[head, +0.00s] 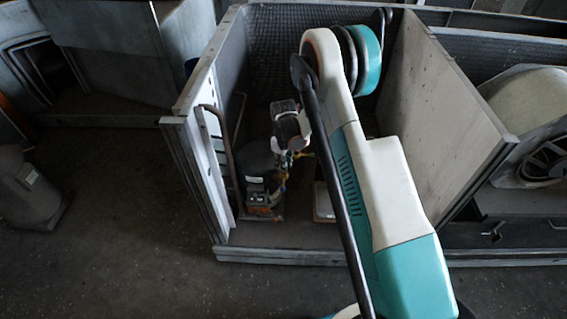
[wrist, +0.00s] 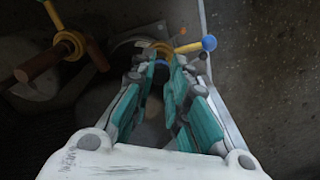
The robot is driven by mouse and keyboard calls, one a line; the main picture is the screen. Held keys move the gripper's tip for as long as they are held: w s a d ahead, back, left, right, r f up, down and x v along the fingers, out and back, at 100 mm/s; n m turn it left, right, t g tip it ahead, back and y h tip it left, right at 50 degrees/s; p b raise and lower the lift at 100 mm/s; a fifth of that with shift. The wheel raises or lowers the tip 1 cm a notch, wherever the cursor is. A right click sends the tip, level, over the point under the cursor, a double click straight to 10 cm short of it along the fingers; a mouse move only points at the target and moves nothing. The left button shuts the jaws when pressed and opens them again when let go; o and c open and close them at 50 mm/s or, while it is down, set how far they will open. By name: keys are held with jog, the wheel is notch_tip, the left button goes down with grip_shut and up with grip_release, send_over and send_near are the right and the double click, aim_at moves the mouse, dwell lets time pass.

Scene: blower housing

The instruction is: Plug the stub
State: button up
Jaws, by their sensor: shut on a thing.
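In the wrist view my gripper (wrist: 162,70) has its teal-padded fingers drawn together at the tips. Between them is a small part with a blue edge (wrist: 159,63), mostly hidden, which I take to be the plug. Just beyond the tips is a yellow ring-shaped fitting (wrist: 161,48), which may be the stub. I cannot tell whether the held part touches it. A yellow lever with a blue knob (wrist: 209,43) sticks out to its right. In the head view my gripper (head: 288,142) points down inside the open bay, above small yellow fittings.
A brown pipe with a yellow collar (wrist: 68,45) lies left of the fingers in the wrist view. In the head view, an orange-and-grey unit (head: 262,200) stands low in the bay. A left panel (head: 205,110) and right panel (head: 440,110) wall the bay in. Open floor (head: 110,240) lies left.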

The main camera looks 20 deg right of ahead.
jog(key=shift+f, duration=0.25)
dwell(0.4)
jog(key=shift+f, duration=0.3)
jog(key=shift+f, duration=0.6)
dwell(0.9)
dwell(0.4)
jog(key=o, duration=1.3)
jog(key=shift+r, duration=0.1)
jog(key=shift+r+p, duration=1.4)
jog(key=shift+r, duration=2)
jog(key=shift+r, duration=0.1)
